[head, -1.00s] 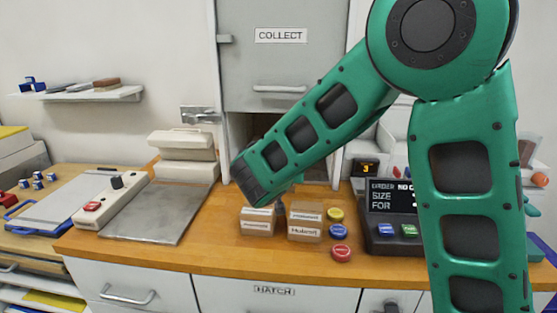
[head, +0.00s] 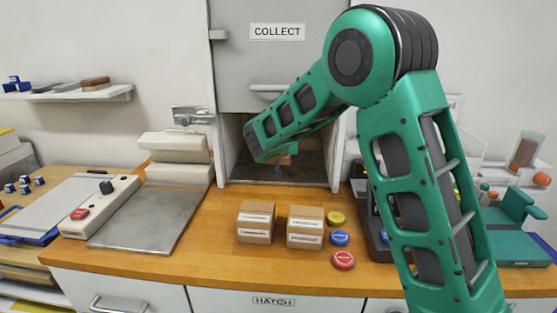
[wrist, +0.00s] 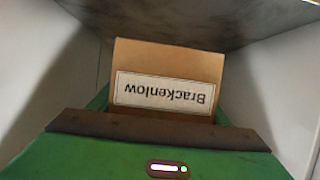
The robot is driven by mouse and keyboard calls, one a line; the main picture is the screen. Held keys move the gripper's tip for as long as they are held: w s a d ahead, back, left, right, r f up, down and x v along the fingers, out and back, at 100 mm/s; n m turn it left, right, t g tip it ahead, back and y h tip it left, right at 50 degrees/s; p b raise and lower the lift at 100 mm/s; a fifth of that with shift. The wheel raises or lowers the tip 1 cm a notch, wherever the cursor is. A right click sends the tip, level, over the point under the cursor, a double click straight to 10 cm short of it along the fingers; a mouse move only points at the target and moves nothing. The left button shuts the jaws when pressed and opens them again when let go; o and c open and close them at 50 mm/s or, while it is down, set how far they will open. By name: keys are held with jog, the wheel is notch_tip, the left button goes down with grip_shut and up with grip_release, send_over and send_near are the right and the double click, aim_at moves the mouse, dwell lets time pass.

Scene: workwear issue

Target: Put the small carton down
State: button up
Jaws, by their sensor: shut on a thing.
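The small carton (wrist: 167,62) is light brown with a white label reading "Brackenlow", upside down in the wrist view. My gripper (wrist: 160,125) is shut on it. In the head view the gripper (head: 283,157) is inside the open hatch bay under the COLLECT panel. Only a bit of the carton (head: 289,149) shows there, behind my arm. The bay floor (head: 315,168) is dark metal, and pale walls stand on both sides. Whether the carton touches the floor cannot be told.
Two other labelled cartons (head: 256,222) (head: 305,227) stand on the wooden counter (head: 215,255) in front of the bay. Yellow, blue and red discs (head: 340,238) lie to their right. A grey metal plate (head: 145,225) lies at left. The COLLECT panel (head: 277,60) hangs above the bay.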

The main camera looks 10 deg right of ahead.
jog(key=x, duration=0.5)
jog(key=shift+w+d+f, duration=0.1)
jog(key=shift+w+f, duration=0.05)
jog(key=shift+w, duration=0.1)
jog(key=shift+f, duration=2.3)
jog(key=shift+w+d+f, duration=0.1)
jog(key=shift+w+f, duration=0.1)
jog(key=o, duration=1.2)
jog(key=shift+s+r, duration=0.1)
